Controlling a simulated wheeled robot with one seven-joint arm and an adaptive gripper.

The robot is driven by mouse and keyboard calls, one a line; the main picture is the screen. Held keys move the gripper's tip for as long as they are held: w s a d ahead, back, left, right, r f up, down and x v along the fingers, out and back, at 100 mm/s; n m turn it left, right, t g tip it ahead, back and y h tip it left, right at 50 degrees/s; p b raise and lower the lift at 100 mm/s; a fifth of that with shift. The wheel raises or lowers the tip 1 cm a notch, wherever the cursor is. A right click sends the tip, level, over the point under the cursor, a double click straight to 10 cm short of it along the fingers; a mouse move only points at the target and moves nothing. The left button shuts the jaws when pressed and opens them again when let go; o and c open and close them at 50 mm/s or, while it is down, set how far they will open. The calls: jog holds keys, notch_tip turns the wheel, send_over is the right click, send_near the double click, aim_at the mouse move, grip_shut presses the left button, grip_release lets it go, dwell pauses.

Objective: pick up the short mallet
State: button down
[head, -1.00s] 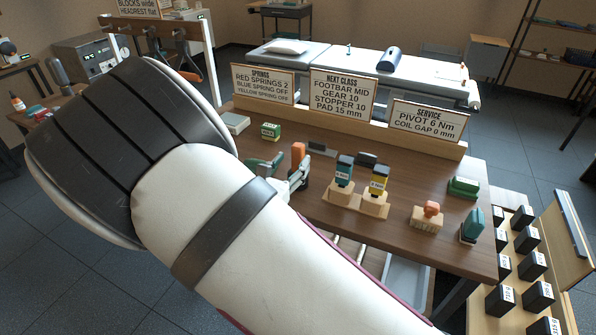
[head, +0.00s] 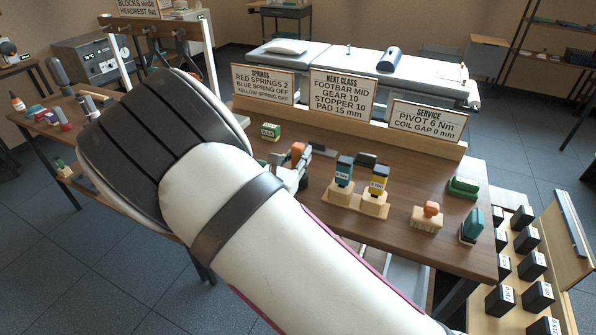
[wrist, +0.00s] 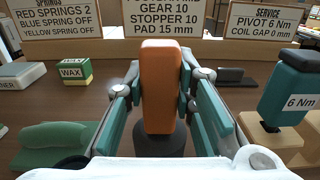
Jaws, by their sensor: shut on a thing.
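The short mallet has an orange handle (wrist: 160,85) standing up in the middle of the wrist view, with a dark rounded head below it. In the head view only its orange part (head: 297,149) shows clearly; my arm and fingers hide much of the rest. My gripper (wrist: 160,100) is closed around the handle, with a teal-padded finger on each side; its fingers also show in the head view (head: 292,172). The mallet looks upright. I cannot tell whether its head touches the wooden bench (head: 405,185).
Right of the mallet stand two torque tools (head: 344,170) (head: 378,180) in wooden holders. A green WAX box (head: 271,131) is behind and left.

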aim_at(301, 147)
jog(key=shift+r, duration=0.1)
jog(key=shift+r, duration=0.55)
jog(key=shift+s+d+r, duration=0.2)
jog(key=shift+s+r, duration=0.05)
jog(key=shift+r, duration=0.35)
jog(key=shift+s+d+r, duration=0.2)
jog(key=shift+r, duration=0.4)
jog(key=s+d+r, duration=0.1)
jog(key=s+d, duration=0.8)
jog(key=s, duration=0.2)
jog(key=shift+s+d+r, duration=0.2)
jog(key=shift+d, duration=0.05)
jog(key=c, duration=2)
grip_release()
grip_shut()
